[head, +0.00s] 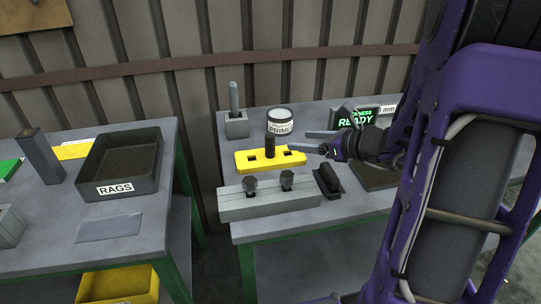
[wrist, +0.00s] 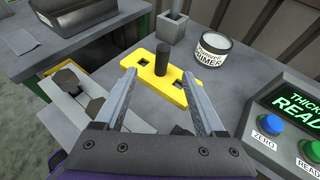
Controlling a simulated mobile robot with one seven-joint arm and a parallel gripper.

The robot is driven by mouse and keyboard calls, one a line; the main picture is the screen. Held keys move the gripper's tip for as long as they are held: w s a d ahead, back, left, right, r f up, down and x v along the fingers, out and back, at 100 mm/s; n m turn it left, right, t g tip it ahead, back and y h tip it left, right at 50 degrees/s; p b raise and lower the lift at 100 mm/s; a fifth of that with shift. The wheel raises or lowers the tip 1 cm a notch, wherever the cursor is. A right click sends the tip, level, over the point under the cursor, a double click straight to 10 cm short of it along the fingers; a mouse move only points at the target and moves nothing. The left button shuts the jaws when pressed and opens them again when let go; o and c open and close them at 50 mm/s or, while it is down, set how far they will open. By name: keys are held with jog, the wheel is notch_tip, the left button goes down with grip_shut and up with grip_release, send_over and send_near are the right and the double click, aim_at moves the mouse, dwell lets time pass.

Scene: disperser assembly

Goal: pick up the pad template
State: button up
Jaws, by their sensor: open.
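The pad template appears to be the yellow plate (head: 246,162) with square cutouts and an upright black post (head: 270,147) in its middle. It lies flat on the right-hand table. It also shows in the wrist view (wrist: 151,82), ahead of and between my fingers. My gripper (head: 299,140) is open and empty, with its fingers pointing left toward the post. In the wrist view the two fingertips (wrist: 160,77) are spread on either side of the post, with the post beyond them. I see no contact with the post.
A primer tin (head: 280,121) stands behind the plate, and a grey block holding a rod (head: 236,126) stands at back left. A grey block with two dark knobs (head: 268,203) lies in front. A black roller-like piece (head: 327,181) and a thickness gauge (head: 356,117) are to the right.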

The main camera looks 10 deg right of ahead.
aim_at(272, 139)
jog(key=b+x, duration=0.1)
jog(key=x, duration=1)
jog(key=shift+d+b+x, duration=0.2)
jog(key=shift+b+x, duration=0.2)
jog(key=shift+x, duration=2.8)
jog(key=shift+w+r, duration=0.1)
grip_shut()
jog(key=shift+r, duration=0.1)
